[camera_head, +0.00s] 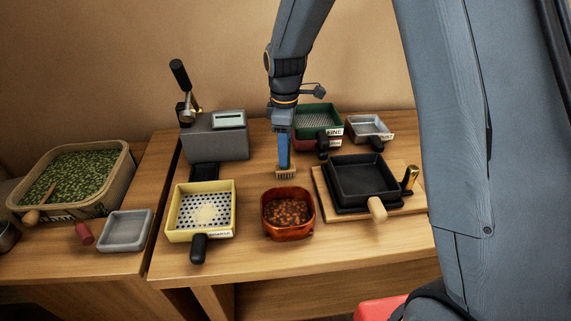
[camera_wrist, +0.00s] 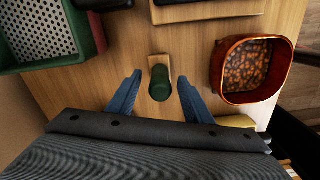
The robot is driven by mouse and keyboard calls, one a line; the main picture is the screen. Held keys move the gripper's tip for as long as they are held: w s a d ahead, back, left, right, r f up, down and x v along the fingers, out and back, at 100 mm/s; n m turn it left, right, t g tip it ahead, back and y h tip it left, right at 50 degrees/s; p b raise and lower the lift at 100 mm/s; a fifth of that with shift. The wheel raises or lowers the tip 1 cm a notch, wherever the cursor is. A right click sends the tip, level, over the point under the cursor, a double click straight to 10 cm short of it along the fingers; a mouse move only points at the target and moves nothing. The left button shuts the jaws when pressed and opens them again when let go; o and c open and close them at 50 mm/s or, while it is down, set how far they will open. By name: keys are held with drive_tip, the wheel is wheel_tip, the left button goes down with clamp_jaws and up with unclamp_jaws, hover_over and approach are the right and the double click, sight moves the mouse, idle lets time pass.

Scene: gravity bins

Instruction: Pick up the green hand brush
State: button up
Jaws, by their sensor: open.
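The green hand brush (camera_wrist: 160,84) stands on the table in the wrist view, its round dark green handle pointing up at the camera and its pale wooden head below. My gripper (camera_wrist: 160,76) is open, with one blue finger on each side of the handle and a visible gap at both sides. In the head view my gripper (camera_head: 284,160) points down over the brush. There only the brush's pale head and bristles (camera_head: 286,174) show below the fingers; the handle is hidden behind them.
An orange-brown bowl of beans (camera_head: 288,231) stands close in front of the brush. A black pan (camera_head: 362,185) on a board is to the right, a green sieve (camera_head: 317,120) behind, and a yellow sieve (camera_head: 207,236) to the front left.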

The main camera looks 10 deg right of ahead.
drive_tip(key=shift+f+p, duration=0.3)
drive_tip(key=shift+f, duration=1.1)
clamp_jaws()
wheel_tip(320, 180, up, 10)
drive_tip(key=b, duration=0.2)
drive_tip(key=shift+b, duration=0.3)
drive_tip(key=c, duration=0.7)
unclamp_jaws()
clamp_jaws()
